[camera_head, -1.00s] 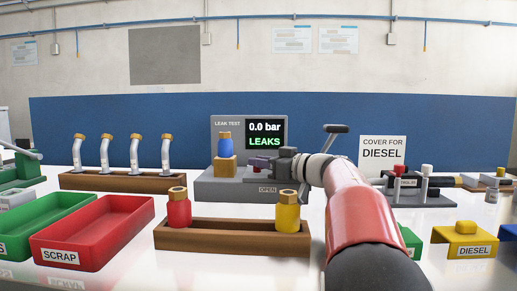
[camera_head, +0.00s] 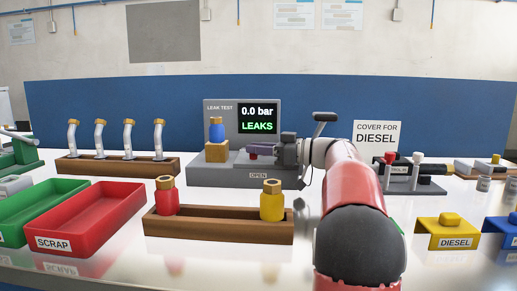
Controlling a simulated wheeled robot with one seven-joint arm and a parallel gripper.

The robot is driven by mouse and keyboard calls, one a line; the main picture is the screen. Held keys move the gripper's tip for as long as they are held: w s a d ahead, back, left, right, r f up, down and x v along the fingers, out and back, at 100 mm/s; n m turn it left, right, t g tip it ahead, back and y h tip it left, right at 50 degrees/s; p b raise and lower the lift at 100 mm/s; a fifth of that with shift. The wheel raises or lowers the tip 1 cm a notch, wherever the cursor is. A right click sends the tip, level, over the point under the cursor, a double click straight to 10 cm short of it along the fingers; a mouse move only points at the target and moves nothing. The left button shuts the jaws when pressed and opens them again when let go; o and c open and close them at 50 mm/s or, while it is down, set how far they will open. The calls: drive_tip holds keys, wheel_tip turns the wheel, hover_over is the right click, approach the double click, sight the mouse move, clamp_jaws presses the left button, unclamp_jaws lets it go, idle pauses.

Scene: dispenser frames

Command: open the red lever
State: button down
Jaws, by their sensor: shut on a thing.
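The grey leak test station (camera_head: 230,178) stands at the back middle of the bench. Its screen (camera_head: 258,120) reads "0.0 bar" and "LEAKS", and its front is marked "OPEN".
A blue bottle (camera_head: 217,131) stands on a block at the station's left. A wooden rack (camera_head: 205,226) with red and yellow bottles lies in front. Red (camera_head: 92,215) and green trays are at left. A "COVER FOR DIESEL" sign (camera_head: 377,140) and a fixture (camera_head: 412,184) are at right.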

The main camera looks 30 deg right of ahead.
drive_tip(key=c, duration=1.3)
unclamp_jaws()
drive_tip(key=shift+a, duration=0.1)
